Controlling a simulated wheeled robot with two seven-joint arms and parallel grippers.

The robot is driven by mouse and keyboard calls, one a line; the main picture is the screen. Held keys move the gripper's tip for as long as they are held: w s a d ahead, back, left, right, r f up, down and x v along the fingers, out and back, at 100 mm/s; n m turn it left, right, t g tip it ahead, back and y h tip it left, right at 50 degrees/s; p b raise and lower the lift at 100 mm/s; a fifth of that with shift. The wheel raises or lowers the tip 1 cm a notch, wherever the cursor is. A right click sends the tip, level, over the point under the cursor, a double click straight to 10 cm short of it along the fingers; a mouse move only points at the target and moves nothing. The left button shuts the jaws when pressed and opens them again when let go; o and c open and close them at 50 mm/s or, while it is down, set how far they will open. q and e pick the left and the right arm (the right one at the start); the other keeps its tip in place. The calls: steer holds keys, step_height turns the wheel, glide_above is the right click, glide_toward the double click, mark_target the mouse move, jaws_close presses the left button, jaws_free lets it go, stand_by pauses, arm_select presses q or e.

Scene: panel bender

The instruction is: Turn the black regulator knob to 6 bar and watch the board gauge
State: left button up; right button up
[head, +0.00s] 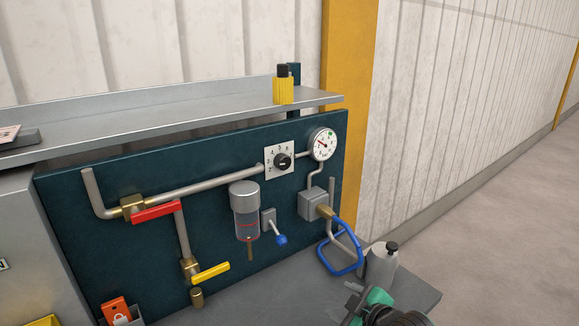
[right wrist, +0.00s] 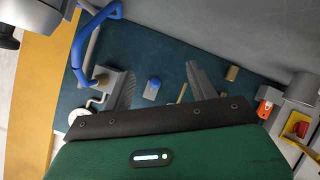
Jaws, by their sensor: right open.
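The black regulator knob (head: 283,160) sits on a white numbered plate on the dark teal board (head: 120,232). Its pointer is too small to read surely. The round white board gauge (head: 323,144) is just right of it; its needle is too small to read. My right gripper (head: 355,301) is at the bottom of the head view, below and right of the knob, clear of it. In the right wrist view its jaws (right wrist: 159,70) are apart with nothing held. There the gauge (right wrist: 78,117) is partly covered by my gripper body, and the knob is hidden. My left gripper is not in view.
A red lever (head: 156,212), a yellow lever (head: 211,273) and a small blue lever (head: 281,240) stick out of the board. A blue hose (head: 341,262) loops beside a grey bottle (head: 381,264). A shelf (head: 180,118) overhangs the board, bearing a yellow item (head: 283,92).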

steer(key=w+a+r+n+t+y, duration=0.2)
steer(key=w+a+r+n, duration=0.15)
steer(key=w+r, duration=0.6)
steer(key=n+t+y, duration=0.2)
steer(key=n+y, duration=0.1)
steer(key=n, duration=0.2)
glide_toward(286, 164)
steer(key=shift+m, duration=0.25)
steer(key=p+x, duration=0.4)
steer(key=x, duration=0.3)
steer(key=shift+w+a+r, duration=0.15)
steer(key=shift+a+r, duration=0.05)
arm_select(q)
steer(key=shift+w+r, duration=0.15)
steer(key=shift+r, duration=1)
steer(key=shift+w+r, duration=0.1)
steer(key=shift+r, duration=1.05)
arm_select(e)
steer(key=shift+w+a+f, duration=0.1)
steer(key=shift+w+a, duration=0.25)
steer(key=shift+w, duration=0.1)
steer(key=c, duration=1)
